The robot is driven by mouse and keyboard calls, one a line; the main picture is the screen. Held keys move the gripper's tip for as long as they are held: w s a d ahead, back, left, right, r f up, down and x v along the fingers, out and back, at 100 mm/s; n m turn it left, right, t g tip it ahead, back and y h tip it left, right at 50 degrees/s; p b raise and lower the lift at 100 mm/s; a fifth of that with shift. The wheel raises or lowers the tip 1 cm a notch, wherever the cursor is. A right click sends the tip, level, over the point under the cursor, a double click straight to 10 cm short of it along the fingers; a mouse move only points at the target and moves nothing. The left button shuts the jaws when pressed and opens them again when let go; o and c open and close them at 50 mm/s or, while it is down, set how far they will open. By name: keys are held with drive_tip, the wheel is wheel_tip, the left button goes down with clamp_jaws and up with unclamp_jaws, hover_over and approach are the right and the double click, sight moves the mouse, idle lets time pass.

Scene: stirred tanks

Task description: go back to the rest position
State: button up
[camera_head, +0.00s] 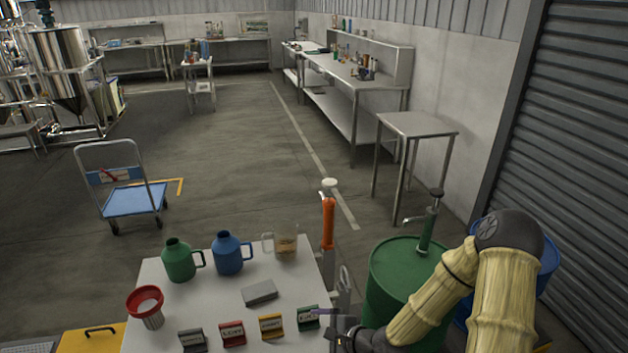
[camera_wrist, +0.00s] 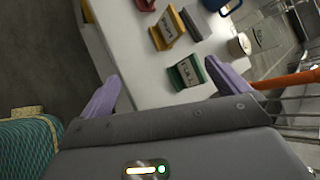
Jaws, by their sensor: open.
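My gripper (camera_head: 340,325) is low at the right edge of the white table (camera_head: 150,270), by the green sign holder (camera_head: 308,318). In the wrist view, the two purple fingers of my gripper (camera_wrist: 165,85) are spread wide apart with nothing between them. The white tabletop and the green sign holder (camera_wrist: 187,73) show beyond the fingers. My arm, in a yellowish cover, reaches in from the lower right in the head view and bends near the green drum.
A green drum (camera_head: 385,280) with a hand pump (camera_head: 430,225) stands right of the table; a blue drum (camera_head: 548,262) is partly behind my arm. An orange-handled tool (camera_head: 328,220) rises at the table's edge. Jugs (camera_head: 180,262), a red funnel (camera_head: 146,300) and signs stand on the table.

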drive_tip(key=s+d+r+n+g+h, duration=0.35)
drive_tip(key=d+r+n+h, duration=0.25)
drive_tip(key=d+n+h, duration=0.35)
drive_tip(key=s+d+r+n+b, duration=0.1)
drive_tip(key=s+d+r+n, duration=0.3)
drive_tip(key=s+r+n, duration=0.2)
wheel_tip(320, 180, up, 3)
drive_tip(key=shift+s+f, duration=0.1)
drive_tip(key=shift+s, duration=1.1)
drive_tip(key=shift+d, duration=0.1)
